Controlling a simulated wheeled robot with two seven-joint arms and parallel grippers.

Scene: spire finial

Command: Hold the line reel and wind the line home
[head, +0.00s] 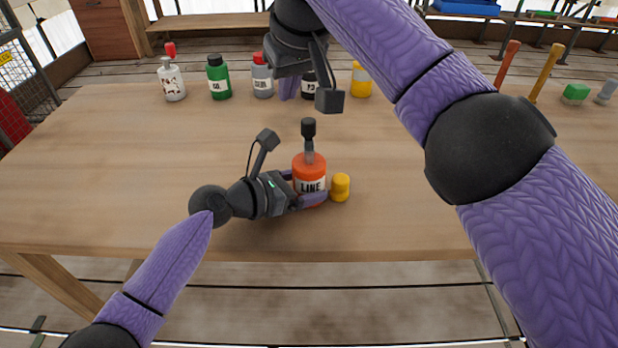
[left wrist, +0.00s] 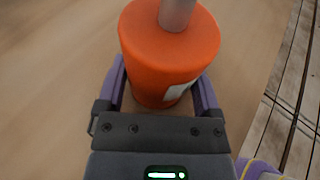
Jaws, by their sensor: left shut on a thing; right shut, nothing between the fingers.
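The line reel (head: 310,170) is an orange bottle-like body labelled LINE, with a grey stem and a black knob (head: 308,128) on top. It stands upright on the table near the front edge. My left gripper (head: 311,190) is shut around its body, one finger on each side; the orange body (left wrist: 165,60) also fills the gap between the fingers in the left wrist view. My right gripper (head: 287,88) is above the back of the table, shut and empty, partly hidden by its own wrist parts. It is apart from the reel. No loose line is visible.
A small yellow cylinder (head: 340,187) stands just right of the reel. Several bottles stand along the back, including a green one (head: 218,78) and a yellow one (head: 361,80); one is partly behind my right gripper. The table (head: 110,150) is clear at left.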

